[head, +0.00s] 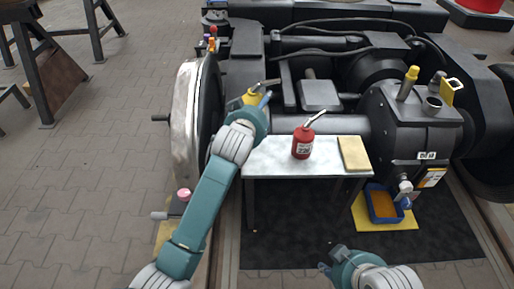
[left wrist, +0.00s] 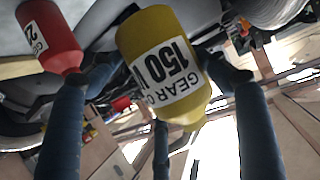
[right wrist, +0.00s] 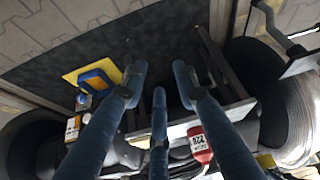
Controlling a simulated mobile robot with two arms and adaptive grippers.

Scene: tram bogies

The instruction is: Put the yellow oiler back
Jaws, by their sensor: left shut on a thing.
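The yellow oiler (head: 250,97) is at the left end of the small table's far edge in the head view, partly hidden by my left gripper (head: 260,102). In the left wrist view the yellow oiler (left wrist: 165,65) sits between the fingers with its gear oil 150 label showing; the gripper is shut on it. A red oiler (head: 302,142) stands upright on the small grey table (head: 272,158), to the right of my left gripper. My right gripper (head: 332,258) is low in front of the table, open and empty, its fingers apart in the right wrist view (right wrist: 160,85).
A tan pad (head: 354,153) lies at the table's right end. A blue tray (head: 372,208) rests on a yellow mat (head: 402,222) on the dark floor mat. The bogie with its large wheel (head: 188,110) and gearbox (head: 415,125) fills the space behind.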

